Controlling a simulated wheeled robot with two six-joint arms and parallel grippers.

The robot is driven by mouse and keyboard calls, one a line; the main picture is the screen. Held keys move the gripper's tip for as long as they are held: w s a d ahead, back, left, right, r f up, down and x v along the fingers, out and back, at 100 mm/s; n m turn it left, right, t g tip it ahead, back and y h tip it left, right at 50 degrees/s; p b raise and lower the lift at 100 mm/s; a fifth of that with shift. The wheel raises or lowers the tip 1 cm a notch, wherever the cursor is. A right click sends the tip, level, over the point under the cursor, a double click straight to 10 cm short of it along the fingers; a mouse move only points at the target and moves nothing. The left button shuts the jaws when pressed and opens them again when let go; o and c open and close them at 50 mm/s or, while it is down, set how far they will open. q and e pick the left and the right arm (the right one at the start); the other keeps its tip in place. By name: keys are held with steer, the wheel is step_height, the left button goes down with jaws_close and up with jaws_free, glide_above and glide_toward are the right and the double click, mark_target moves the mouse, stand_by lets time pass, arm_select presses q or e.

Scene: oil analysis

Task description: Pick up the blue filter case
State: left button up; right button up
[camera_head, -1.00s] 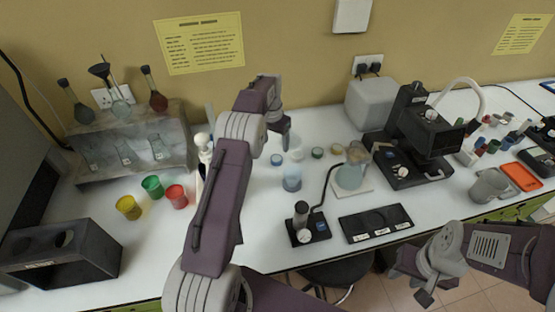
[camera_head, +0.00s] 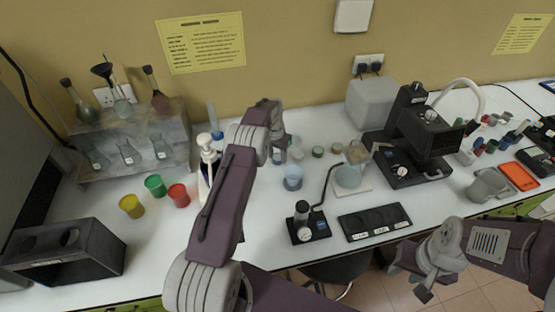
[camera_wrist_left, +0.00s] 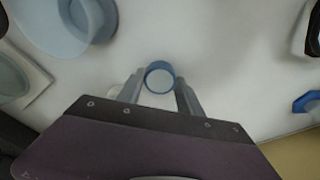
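The blue filter case (camera_wrist_left: 159,78) is a small round piece with a blue rim and pale face. In the left wrist view it lies between the tips of my left gripper (camera_wrist_left: 160,86), one finger on each side. Whether the fingers touch it I cannot tell. In the head view my left gripper (camera_head: 279,146) is low over the case (camera_head: 277,158), which is partly hidden behind it. My right gripper (camera_head: 424,287) hangs in front of the table edge, away from the case; its finger opening is unclear.
A pale blue beaker (camera_head: 293,178) stands just in front of the case. Other small round cases (camera_head: 317,151) lie in a row to the right. A white bottle (camera_head: 207,160) stands to the left. A black stand with a bent tube (camera_head: 309,227) is nearer the front.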

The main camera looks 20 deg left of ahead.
mark_target(277, 157)
arm_select(q)
steer(key=c, duration=0.5)
step_height(277, 157, up, 10)
steer(key=shift+b, duration=0.3)
